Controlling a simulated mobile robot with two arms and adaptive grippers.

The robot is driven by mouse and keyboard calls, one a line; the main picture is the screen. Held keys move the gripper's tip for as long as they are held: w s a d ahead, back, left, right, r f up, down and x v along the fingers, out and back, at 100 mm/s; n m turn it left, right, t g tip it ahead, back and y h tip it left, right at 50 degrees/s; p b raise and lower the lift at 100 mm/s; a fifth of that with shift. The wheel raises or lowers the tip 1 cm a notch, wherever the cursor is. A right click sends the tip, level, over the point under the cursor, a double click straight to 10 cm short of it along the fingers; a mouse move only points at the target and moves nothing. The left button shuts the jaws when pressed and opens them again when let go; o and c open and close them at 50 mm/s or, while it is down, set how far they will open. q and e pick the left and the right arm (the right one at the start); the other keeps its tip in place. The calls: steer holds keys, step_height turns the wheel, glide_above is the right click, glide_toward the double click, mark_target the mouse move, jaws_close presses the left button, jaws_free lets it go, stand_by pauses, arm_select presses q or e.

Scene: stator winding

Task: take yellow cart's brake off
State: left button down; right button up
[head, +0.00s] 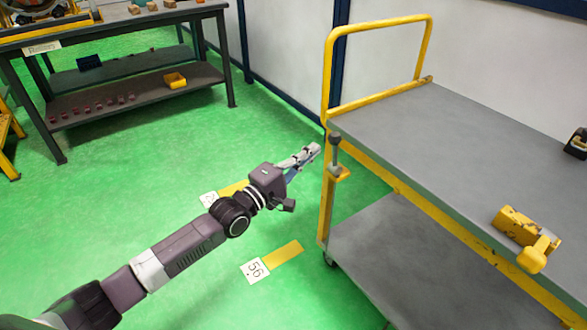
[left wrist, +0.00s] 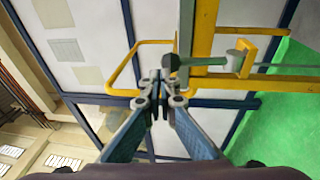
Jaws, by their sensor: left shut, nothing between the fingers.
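The yellow cart (head: 420,190) stands at the right, with a yellow push handle and two grey shelves. At its near-left corner post is the brake lever (head: 334,157), a grey rod with a dark knob on top, standing upright in a small yellow bracket (head: 342,173). In the left wrist view the lever's knob (left wrist: 170,62) is just beyond and slightly right of the fingertips. My left gripper (head: 316,149) is shut and empty, a little left of the lever; its fingertips (left wrist: 158,82) also show in the left wrist view. My right gripper is not in view.
A yellow part (head: 513,227) and a dark item (head: 577,143) lie on the cart's top shelf. The green floor (head: 130,170) between is clear.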

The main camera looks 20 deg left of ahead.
arm_select(q)
steer(key=v, duration=0.6)
steer(key=shift+a, duration=0.15)
steer(key=shift+s+r, duration=0.1)
steer(key=shift+s, duration=0.05)
steer(key=s+a+f+m+g+y+p, duration=0.1)
steer(key=a+f+m+g+y+p, duration=0.15)
steer(key=f, duration=0.65)
steer(key=s+a+f+m+g+y+p, duration=0.1)
steer(key=a+f+y+p, duration=0.25)
steer(key=f, duration=0.55)
steer(key=s+a+f+m+g+y+p, duration=0.1)
steer(key=s+a+f+m+g+p, duration=0.25)
steer(key=s+f, duration=1)
steer(key=s+d+f+m+g+y+p, duration=0.1)
steer(key=s+f+m+g+p, duration=0.25)
steer(key=s+f, duration=0.95)
steer(key=s+d+f+m+g+p, duration=0.1)
steer(key=s+d+f+m+g, duration=0.1)
steer(key=s, duration=1.1)
steer(key=s+d+f+m+g+p, duration=0.2)
steer(key=s+m+g, duration=0.1)
steer(key=s, duration=1)
steer(key=shift+s+d+f+g+y, duration=0.15)
steer(key=shift+s+d+g+y, duration=0.1)
steer(key=shift+g+y, duration=0.2)
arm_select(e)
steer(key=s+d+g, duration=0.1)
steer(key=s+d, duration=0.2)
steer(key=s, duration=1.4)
